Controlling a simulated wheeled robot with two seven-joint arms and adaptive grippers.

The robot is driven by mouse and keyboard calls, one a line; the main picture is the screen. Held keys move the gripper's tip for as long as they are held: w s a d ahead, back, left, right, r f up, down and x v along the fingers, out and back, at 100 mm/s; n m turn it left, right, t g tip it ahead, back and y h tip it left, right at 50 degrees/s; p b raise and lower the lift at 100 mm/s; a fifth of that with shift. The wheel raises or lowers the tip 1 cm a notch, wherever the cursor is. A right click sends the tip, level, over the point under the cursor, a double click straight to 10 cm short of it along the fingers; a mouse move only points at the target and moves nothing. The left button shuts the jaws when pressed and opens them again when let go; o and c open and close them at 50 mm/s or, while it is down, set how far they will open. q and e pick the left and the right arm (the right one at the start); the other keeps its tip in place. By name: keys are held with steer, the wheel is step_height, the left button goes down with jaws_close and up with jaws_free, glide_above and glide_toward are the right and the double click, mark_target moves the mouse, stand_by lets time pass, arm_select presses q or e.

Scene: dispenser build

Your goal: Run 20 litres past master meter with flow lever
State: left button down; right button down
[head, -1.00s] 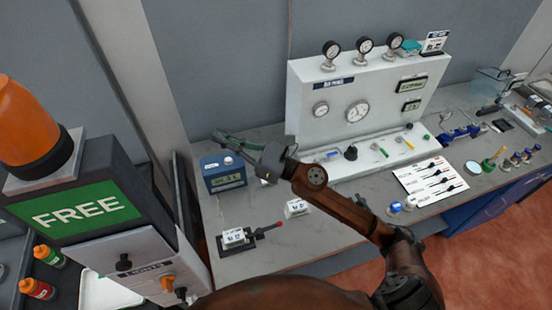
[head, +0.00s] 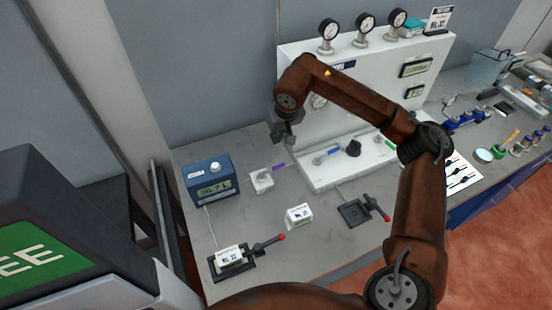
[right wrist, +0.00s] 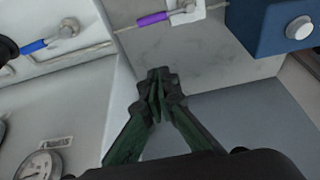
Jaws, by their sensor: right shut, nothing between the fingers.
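The blue meter box (head: 212,180), probably the master meter, stands at the left of the bench; its lit display is too small to read surely. Beside it a lever with a purple handle (head: 277,168) sits on a small white block (head: 262,182); no label shows whether it is the flow lever. The purple handle also shows in the right wrist view (right wrist: 154,18), beyond my fingers, with the meter (right wrist: 275,25) to its right. My right gripper (head: 283,138) is shut and empty, pointing down above the lever, apart from it. My left gripper is not in view.
The white gauge panel (head: 300,62) stands close behind my right arm, with a blue-handled lever (head: 327,155) and a black knob (head: 352,148) on its ledge.

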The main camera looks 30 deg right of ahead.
mark_target(273, 169)
steer(key=shift+a, duration=0.1)
steer(key=f, duration=1)
steer(key=shift+s+f, duration=0.1)
steer(key=shift+s, duration=0.15)
steer(key=shift+a, duration=0.15)
